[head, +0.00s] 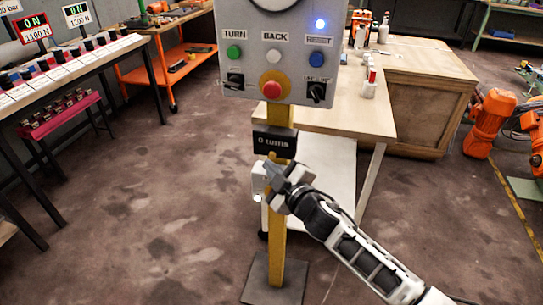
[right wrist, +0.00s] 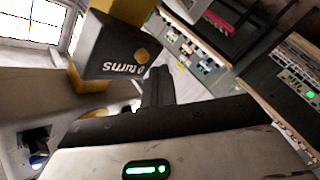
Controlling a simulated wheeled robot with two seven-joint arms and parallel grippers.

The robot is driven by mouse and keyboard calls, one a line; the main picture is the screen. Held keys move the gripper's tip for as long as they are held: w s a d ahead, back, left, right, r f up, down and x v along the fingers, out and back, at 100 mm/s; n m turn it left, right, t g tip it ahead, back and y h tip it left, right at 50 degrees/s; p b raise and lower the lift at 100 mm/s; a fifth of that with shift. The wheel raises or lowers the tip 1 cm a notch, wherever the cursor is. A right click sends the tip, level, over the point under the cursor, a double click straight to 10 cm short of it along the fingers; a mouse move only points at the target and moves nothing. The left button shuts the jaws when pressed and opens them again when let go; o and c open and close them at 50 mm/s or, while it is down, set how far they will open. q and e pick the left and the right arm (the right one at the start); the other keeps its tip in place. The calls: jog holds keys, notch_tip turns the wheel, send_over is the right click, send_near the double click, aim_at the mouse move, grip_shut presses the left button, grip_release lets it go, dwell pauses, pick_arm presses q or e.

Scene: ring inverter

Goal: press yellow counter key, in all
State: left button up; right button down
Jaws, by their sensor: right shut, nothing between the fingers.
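The dark counter box (head: 273,143) is fixed to the yellow post (head: 277,255) and reads "0 turns". In the right wrist view the same counter box (right wrist: 115,47) appears turned over, with the yellow key (right wrist: 142,55) on its face. In the head view I cannot make out the key clearly. My right gripper (head: 271,172) is shut and empty, just below the counter box in the head view. Its dark fingers (right wrist: 156,88) point towards the box in the right wrist view. I cannot tell a touch; they look apart from the key. My left gripper is not in view.
Above the counter is a grey control panel (head: 245,84) with green, white and blue buttons, a red stop knob (head: 273,86) and black switches. A blue lamp is lit. A wooden table (head: 370,110) stands behind. A sample bench (head: 70,75) is at left. An orange robot (head: 490,120) is at right.

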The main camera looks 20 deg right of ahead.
jog(key=s+a, duration=0.2)
jog(key=s, duration=0.2)
jog(key=shift+s+a+p, duration=0.1)
jog(key=shift+a+p, duration=0.2)
jog(key=shift+a, duration=0.1)
dwell(0.7)
jog(key=s+f+m+g, duration=0.2)
jog(key=s+f+m, duration=0.1)
jog(key=s, duration=0.4)
jog(key=s+f+m+g, duration=0.2)
jog(key=s+f+m, duration=0.1)
jog(key=s+f, duration=0.2)
jog(key=s+a+f+m+g, duration=0.1)
jog(key=s+f+m+g, duration=0.1)
jog(key=s, duration=0.8)
notch_tip(320, 180, down, 3)
jog(key=shift+r+m, duration=0.2)
jog(key=shift+m, duration=0.6)
jog(key=shift+a, duration=0.15)
